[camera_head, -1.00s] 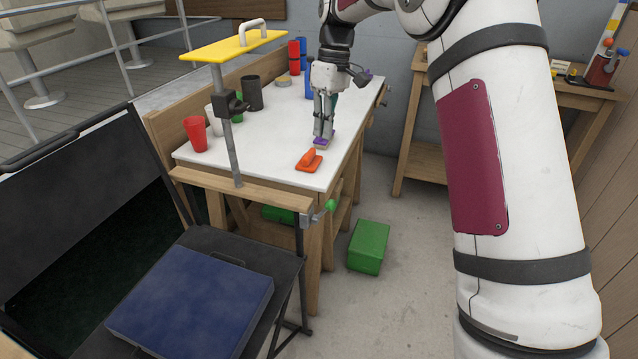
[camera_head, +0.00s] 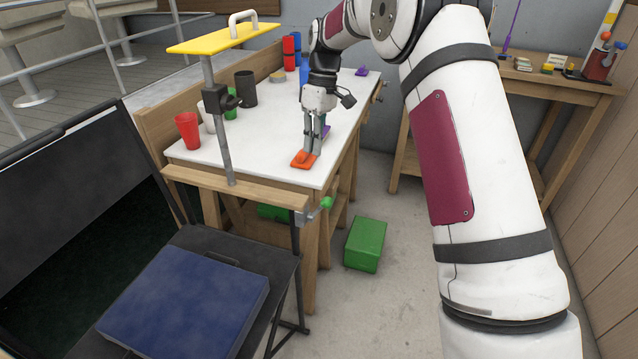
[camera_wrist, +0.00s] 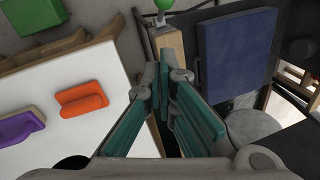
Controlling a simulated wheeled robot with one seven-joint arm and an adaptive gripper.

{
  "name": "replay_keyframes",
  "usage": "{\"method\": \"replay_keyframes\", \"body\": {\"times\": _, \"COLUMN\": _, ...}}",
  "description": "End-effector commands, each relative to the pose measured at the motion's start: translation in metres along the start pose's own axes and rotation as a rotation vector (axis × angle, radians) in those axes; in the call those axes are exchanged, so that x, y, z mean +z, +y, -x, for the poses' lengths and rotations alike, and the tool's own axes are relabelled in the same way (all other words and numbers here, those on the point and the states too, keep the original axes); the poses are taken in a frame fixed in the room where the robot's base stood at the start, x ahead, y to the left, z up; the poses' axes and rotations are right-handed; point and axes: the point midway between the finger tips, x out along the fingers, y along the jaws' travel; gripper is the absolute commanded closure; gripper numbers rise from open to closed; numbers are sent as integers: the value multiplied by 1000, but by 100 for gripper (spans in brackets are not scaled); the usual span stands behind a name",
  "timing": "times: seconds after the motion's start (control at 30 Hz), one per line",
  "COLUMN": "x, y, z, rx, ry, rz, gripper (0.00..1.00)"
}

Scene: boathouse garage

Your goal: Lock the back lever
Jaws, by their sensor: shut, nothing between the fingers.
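A lever with a green knob (camera_head: 326,203) sticks out at the near right corner of the white-topped workbench (camera_head: 255,150). The knob also shows at the top edge of the wrist view (camera_wrist: 163,5). A small dark fitting (camera_head: 381,91) is on the bench's far right edge; its setting is too small to tell. A black clamp with a handle (camera_head: 222,100) is on the metal post under a yellow board (camera_head: 225,38). My gripper (camera_head: 313,151) points down over the bench's right side, shut and empty, in front of the purple float. Its teal fingers also show in the wrist view (camera_wrist: 163,75).
An orange float (camera_head: 303,160) and a purple float (camera_head: 326,131) lie near the gripper. A red cup (camera_head: 188,130) and other cups stand along the left. A blue cushion (camera_head: 185,300) lies in front, a green box (camera_head: 365,245) on the floor.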

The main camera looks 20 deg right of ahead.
Motion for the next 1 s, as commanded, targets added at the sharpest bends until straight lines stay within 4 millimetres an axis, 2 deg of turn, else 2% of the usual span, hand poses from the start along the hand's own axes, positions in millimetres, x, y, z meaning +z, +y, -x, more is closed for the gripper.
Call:
{"method": "replay_keyframes", "body": {"times": 0.2, "x": 0, "y": -1, "z": -46, "rx": -3, "ry": -3, "rz": 0, "gripper": 100}}
{"method": "replay_keyframes", "body": {"times": 0.33, "x": 0, "y": -1, "z": -70, "rx": -3, "ry": -3, "rz": 0, "gripper": 100}}
{"method": "replay_keyframes", "body": {"times": 0.4, "x": 8, "y": 0, "z": -77, "rx": -1, "ry": -2, "rz": -2, "gripper": 100}}
{"method": "replay_keyframes", "body": {"times": 0.63, "x": 25, "y": 0, "z": -93, "rx": 0, "ry": 0, "rz": -1, "gripper": 100}}
{"method": "replay_keyframes", "body": {"times": 1.0, "x": 28, "y": 0, "z": -96, "rx": 1, "ry": 1, "rz": 0, "gripper": 100}}
